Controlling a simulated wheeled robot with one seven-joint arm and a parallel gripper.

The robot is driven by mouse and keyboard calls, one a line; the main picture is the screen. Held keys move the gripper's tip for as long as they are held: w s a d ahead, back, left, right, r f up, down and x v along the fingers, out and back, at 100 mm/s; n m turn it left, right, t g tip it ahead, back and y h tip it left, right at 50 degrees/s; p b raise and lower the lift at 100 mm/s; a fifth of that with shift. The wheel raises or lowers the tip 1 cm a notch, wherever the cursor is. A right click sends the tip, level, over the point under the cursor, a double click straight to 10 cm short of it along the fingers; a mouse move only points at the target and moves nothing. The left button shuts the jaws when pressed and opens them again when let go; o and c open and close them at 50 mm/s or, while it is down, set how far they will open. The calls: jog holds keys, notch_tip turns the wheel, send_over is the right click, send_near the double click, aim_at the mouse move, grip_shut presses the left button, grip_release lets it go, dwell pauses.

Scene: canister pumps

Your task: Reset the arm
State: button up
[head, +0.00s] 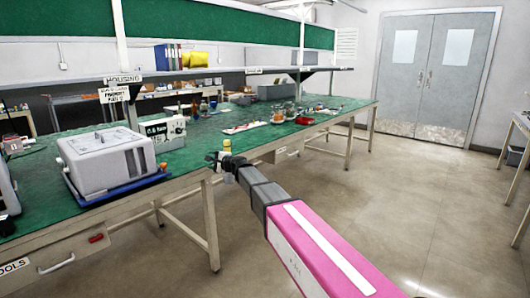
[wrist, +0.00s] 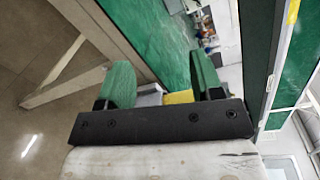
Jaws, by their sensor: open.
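My arm reaches out from the lower right in the head view, over the front edge of the green-topped bench (head: 203,150). My gripper (head: 222,160) is at its end, close to the bench edge. In the wrist view my gripper (wrist: 162,82) has its two green-faced fingers spread wide apart. A small yellow-topped item (head: 227,146) shows right at the gripper in the head view. A yellow patch (wrist: 180,97) shows between the fingers in the wrist view. I cannot tell whether the item touches the fingers.
A large grey machine (head: 105,155) on a blue base and a pale instrument box (head: 166,132) stand left of the gripper. Jars (head: 278,116) and small parts stand farther along the bench. A shelf (head: 250,70) runs above. Open floor (head: 420,210) lies to the right.

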jog(key=s+d+f+n+g+h, duration=0.35)
jog(key=s+d+f, duration=0.35)
jog(key=d+f, duration=0.25)
jog(key=s+d+f+n+g+h, duration=0.2)
jog(key=s+d+f+n, duration=0.2)
jog(key=s+d+f, duration=0.45)
jog(key=s+d+f+n+g+h, duration=0.2)
jog(key=s+d+f+h, duration=0.2)
jog(key=s+d, duration=0.4)
jog(key=s+d+f+n+g+h, duration=0.1)
jog(key=s+d+f+g+h, duration=0.2)
jog(key=d, duration=1.4)
jog(key=s+f+h, duration=0.1)
jog(key=s+f, duration=0.2)
jog(key=s, duration=0.3)
jog(key=shift+s+d+f+n, duration=0.15)
jog(key=shift+s+f+n, duration=0.05)
jog(key=shift+s+n, duration=0.15)
